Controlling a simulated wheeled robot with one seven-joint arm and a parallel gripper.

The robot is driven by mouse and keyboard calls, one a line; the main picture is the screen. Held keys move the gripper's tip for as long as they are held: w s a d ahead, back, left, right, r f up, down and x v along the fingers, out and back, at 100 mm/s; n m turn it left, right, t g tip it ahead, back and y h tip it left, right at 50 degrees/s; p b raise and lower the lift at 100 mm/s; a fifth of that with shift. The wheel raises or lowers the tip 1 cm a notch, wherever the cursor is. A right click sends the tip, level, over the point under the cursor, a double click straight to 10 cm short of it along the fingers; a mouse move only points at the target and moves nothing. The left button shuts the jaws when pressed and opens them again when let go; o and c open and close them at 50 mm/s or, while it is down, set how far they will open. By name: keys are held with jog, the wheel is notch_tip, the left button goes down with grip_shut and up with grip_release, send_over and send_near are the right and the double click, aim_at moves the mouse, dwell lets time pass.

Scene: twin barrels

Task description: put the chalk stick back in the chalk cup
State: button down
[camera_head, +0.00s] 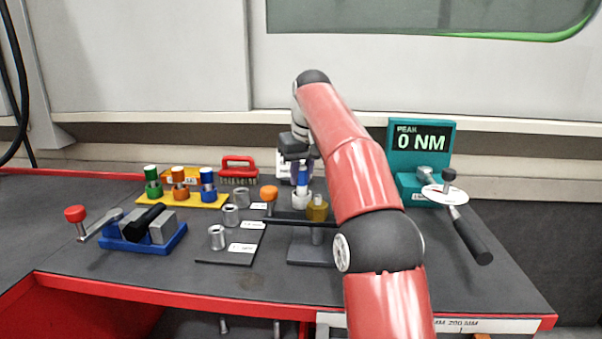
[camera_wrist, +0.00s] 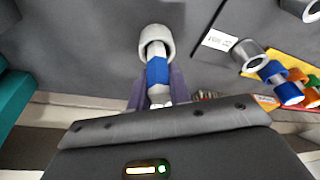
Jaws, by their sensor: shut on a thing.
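The chalk stick is white with a blue band (camera_wrist: 157,72); its blue part also shows in the head view (camera_head: 302,181). My gripper (camera_wrist: 156,88) is shut on it, with a purple finger on each side; in the head view my gripper (camera_head: 300,168) is above the back middle of the bench. The chalk cup (camera_wrist: 147,33) is a small pale round cup, seen in the head view (camera_head: 301,202) right below the blue band. The stick's lower end is at the cup's mouth and looks to be inside it. How deep it reaches is hidden.
An amber piece (camera_head: 317,210) on a stand and an orange knob (camera_head: 268,194) are close to the cup. Grey metal sockets (camera_head: 216,237), a yellow tray (camera_head: 184,200), a red-handled brush (camera_head: 238,171) and a blue vise (camera_head: 150,236) are left. A teal torque display (camera_head: 421,150) is right.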

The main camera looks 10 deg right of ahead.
jog(key=shift+f+b, duration=0.5)
jog(key=shift+f, duration=0.3)
jog(key=c, duration=1.2)
grip_release()
jog(key=shift+r, duration=0.1)
jog(key=p+v, duration=0.3)
jog(key=v, duration=0.4)
jog(key=shift+r+p, duration=0.35)
